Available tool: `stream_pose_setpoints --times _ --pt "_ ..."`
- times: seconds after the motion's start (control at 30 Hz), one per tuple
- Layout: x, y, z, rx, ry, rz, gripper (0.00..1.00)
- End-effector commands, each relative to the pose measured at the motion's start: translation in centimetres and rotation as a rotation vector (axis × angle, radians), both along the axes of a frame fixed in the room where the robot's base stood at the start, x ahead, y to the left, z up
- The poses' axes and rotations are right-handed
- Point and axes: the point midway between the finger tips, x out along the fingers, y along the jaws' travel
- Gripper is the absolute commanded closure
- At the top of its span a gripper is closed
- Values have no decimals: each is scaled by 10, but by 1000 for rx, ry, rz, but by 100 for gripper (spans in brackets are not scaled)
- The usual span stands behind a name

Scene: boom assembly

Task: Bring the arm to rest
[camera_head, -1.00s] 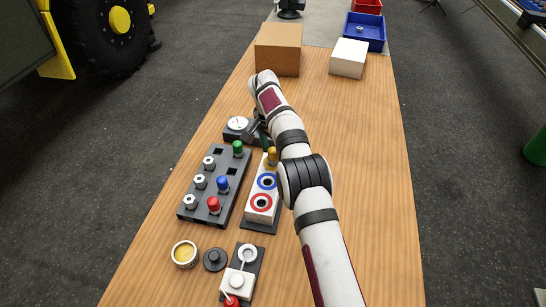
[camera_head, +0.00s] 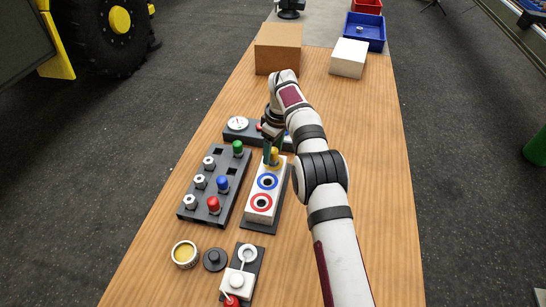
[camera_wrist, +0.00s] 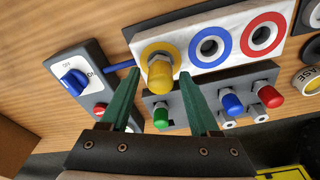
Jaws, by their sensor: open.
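My gripper (camera_head: 271,150) is at the far end of the white block (camera_head: 258,203), by the yellow plug (camera_head: 274,157). In the wrist view my gripper (camera_wrist: 159,74) is open, with its two green fingers apart. The yellow plug (camera_wrist: 160,76) stands in the yellow-ringed socket and appears between the fingertips. I cannot tell whether a finger touches it. The blue-ringed socket (camera_head: 267,181) and the red-ringed socket (camera_head: 261,202) on the block are empty.
A dark rack (camera_head: 216,182) with green, blue and red plugs and several metal nuts stands left of the block. A cardboard box (camera_head: 278,50) and white box (camera_head: 348,58) stand farther back. The table's right side is clear beyond my arm.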

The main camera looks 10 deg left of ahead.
Motion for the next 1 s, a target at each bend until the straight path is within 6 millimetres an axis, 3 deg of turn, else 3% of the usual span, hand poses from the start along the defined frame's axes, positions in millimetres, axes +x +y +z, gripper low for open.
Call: stream_pose_setpoints --times 0.1,0.2,0.63,0.9,1.0 --pt "0 0 -1 1 0 245 38" --pt "0 0 -1 0 0 356 38" --pt "-1 0 -1 -1 -1 373 39" --pt "-1 0 -1 -1 -1 373 88" --pt "-1 0 -1 -1 -1 373 100"
